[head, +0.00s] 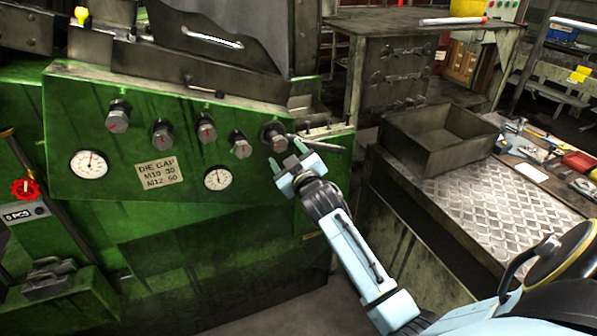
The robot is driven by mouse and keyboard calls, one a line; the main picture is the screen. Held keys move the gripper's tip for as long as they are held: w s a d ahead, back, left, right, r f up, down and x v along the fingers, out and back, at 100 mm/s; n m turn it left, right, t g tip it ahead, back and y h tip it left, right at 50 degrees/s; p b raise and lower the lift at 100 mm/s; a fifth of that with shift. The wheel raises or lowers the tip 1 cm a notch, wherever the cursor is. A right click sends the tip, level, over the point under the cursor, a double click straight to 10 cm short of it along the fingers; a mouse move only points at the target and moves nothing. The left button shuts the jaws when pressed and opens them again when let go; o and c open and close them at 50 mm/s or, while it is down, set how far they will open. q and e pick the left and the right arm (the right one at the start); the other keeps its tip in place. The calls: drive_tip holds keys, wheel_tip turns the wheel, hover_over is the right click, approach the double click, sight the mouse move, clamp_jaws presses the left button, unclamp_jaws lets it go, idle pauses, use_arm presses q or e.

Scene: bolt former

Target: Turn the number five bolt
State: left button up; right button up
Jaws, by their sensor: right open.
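Several hex bolts stick out of the sloping green panel in a row. My left gripper is not in view.
The green machine (220,225) carries two white dials, left (89,164) and right (217,178), and a die gap label (160,173). A red valve wheel (25,189) is at far left. An empty metal bin (440,140) stands on the right bench, near loose tools.

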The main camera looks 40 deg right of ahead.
drive_tip(key=v, duration=0.8)
drive_tip(key=shift+w, duration=0.1)
drive_tip(key=s+a+f+g+y+b, duration=0.1)
drive_tip(key=s+a+f+g+b, duration=0.2)
drive_tip(key=f, duration=1.1)
drive_tip(key=s+a+f+g+y+b, duration=0.15)
drive_tip(key=s+f, duration=0.35)
drive_tip(key=f, duration=0.9)
drive_tip(key=s+a+f+g+y+b, duration=0.1)
drive_tip(key=s+a+f+g+b, duration=0.2)
drive_tip(key=f, duration=1.1)
drive_tip(key=s+a+f+g+b, duration=0.1)
drive_tip(key=s+f+g, duration=0.2)
drive_tip(key=s+f, duration=0.4)
drive_tip(key=s+a+f+g+b, duration=0.1)
drive_tip(key=s+f+g, duration=0.2)
drive_tip(key=s+f, duration=0.5)
drive_tip(key=s+a+f+g+b, duration=0.1)
drive_tip(key=s+f+g, duration=0.2)
drive_tip(key=s+f, duration=0.5)
drive_tip(key=s+y, duration=0.1)
drive_tip(key=s, duration=1.1)
drive_tip(key=shift+s+f+m, duration=0.15)
drive_tip(key=shift+s+m, duration=0.2)
drive_tip(key=shift+m, duration=0.05)
drive_tip(key=shift+a, duration=0.1)
